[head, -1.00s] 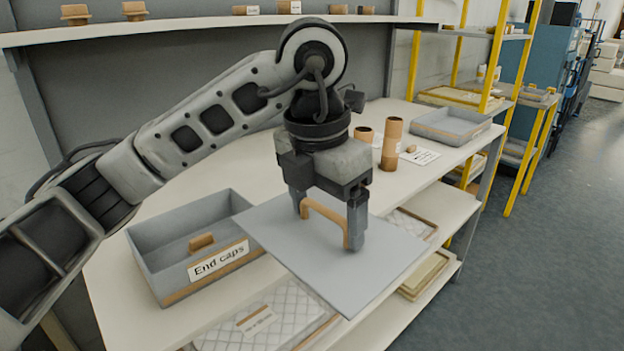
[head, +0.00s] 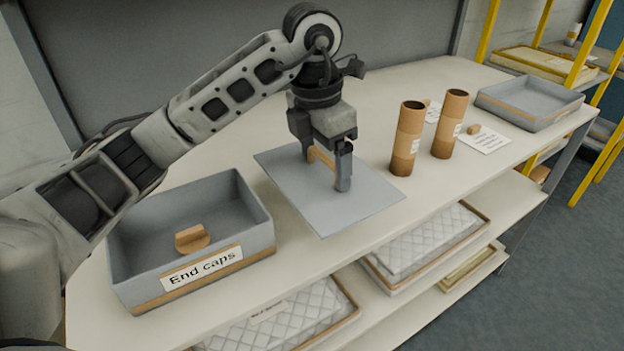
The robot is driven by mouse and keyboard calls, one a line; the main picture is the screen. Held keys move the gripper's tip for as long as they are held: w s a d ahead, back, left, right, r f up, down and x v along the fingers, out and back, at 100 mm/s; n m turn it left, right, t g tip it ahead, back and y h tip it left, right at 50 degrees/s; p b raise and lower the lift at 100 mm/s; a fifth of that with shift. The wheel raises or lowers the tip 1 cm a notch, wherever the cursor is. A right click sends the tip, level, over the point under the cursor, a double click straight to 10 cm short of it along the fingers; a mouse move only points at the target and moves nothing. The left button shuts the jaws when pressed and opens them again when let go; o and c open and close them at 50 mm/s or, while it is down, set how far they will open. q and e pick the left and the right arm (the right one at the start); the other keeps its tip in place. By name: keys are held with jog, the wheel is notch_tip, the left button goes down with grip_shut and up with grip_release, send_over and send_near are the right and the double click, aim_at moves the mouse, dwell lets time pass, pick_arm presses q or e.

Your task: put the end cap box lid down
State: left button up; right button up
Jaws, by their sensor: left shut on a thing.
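The end cap box lid (head: 335,208) is a flat grey panel with a tan handle (head: 318,157). It lies flat on, or very close above, the white worktop, to the right of the box; I cannot tell for certain whether it touches. My left gripper (head: 328,176) points down over the lid and is shut on its handle. The grey end cap box (head: 256,236), labelled "End caps", stands open on the left of the worktop. A tan end cap (head: 191,238) lies inside it. My right gripper is not in view.
Two upright cardboard tubes (head: 407,138) and (head: 450,124) stand right of the lid. Paper cards (head: 484,139), a small tan piece (head: 473,129) and a grey tray (head: 530,102) lie farther right. Quilted wadding packs (head: 425,240) sit on the shelf below. The worktop (head: 385,88) behind is clear.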

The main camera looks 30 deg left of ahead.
aim_at(313, 166)
pick_arm(q)
jog(key=a+f, duration=0.1)
jog(key=w+a+f, duration=0.1)
jog(key=f, duration=0.1)
jog(key=shift+a+f, duration=0.1)
jog(key=shift+a, duration=0.2)
jog(key=shift+w+a+f+p, duration=0.15)
jog(key=shift+f+p, duration=0.35)
jog(key=shift+f, duration=1.2)
jog(key=shift+f, duration=0.1)
jog(key=o, duration=0.9)
jog(key=r, duration=0.4)
jog(key=s+r, duration=0.1)
jog(key=r, duration=0.7)
jog(key=shift+s+a+r, duration=0.1)
jog(key=shift+s+a, duration=0.05)
jog(key=shift+a, duration=0.2)
